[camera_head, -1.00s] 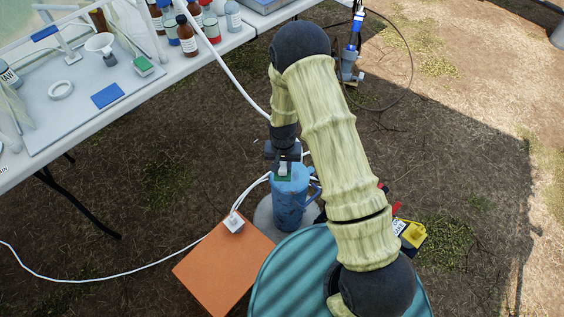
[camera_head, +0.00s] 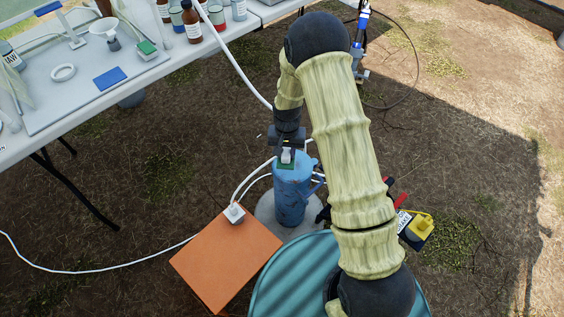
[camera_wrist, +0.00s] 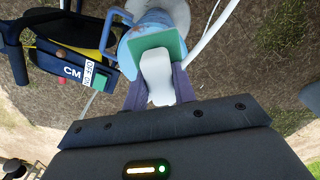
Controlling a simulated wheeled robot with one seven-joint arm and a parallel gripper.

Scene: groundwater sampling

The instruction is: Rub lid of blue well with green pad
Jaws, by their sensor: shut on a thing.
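The blue well (camera_head: 291,205) is an upright blue cylinder with a side handle, standing on a round grey base. Its lid (camera_wrist: 133,35) shows partly in the wrist view. My gripper (camera_head: 287,155) is above the lid, shut on the white handle of the green pad (camera_wrist: 172,42). The pad lies over part of the lid in both views. A thin green edge of it shows under the gripper in the head view (camera_head: 286,167). I cannot tell whether the pad presses on the lid or hovers just above it.
An orange box (camera_head: 225,262) with a white plug and cables stands left of the well. A ribbed teal drum (camera_head: 275,285) is in front. A yellow and black device (camera_head: 421,224) lies right. A lab table (camera_head: 60,115) holds bottles and a blue pad (camera_head: 109,78).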

